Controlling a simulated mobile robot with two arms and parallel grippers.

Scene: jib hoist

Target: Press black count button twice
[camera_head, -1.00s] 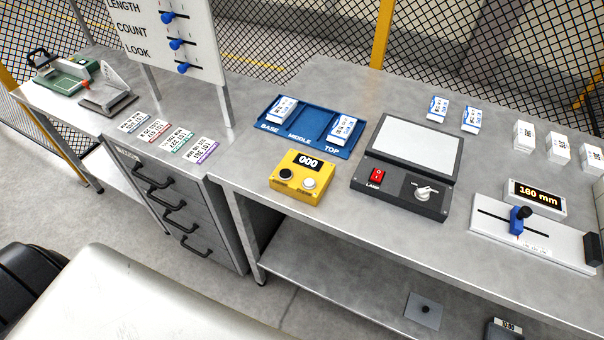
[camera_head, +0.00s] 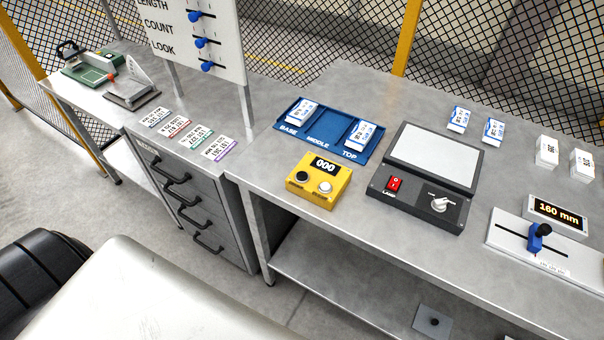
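The yellow counter box (camera_head: 318,181) stands near the front edge of the metal workbench. Its display (camera_head: 323,165) reads 000. The black count button (camera_head: 302,176) is on the left of its top face, and a white button (camera_head: 324,187) is on the right. Nothing touches either button. Neither of my grippers shows in the head view.
Behind the counter is a blue tray (camera_head: 338,150) with white boxes in its BASE and TOP places. Right of it is a lamp box (camera_head: 386,195) with a red switch. Farther right is a slide gauge (camera_head: 511,233) with a 160 mm display. Bench around the counter's front is clear.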

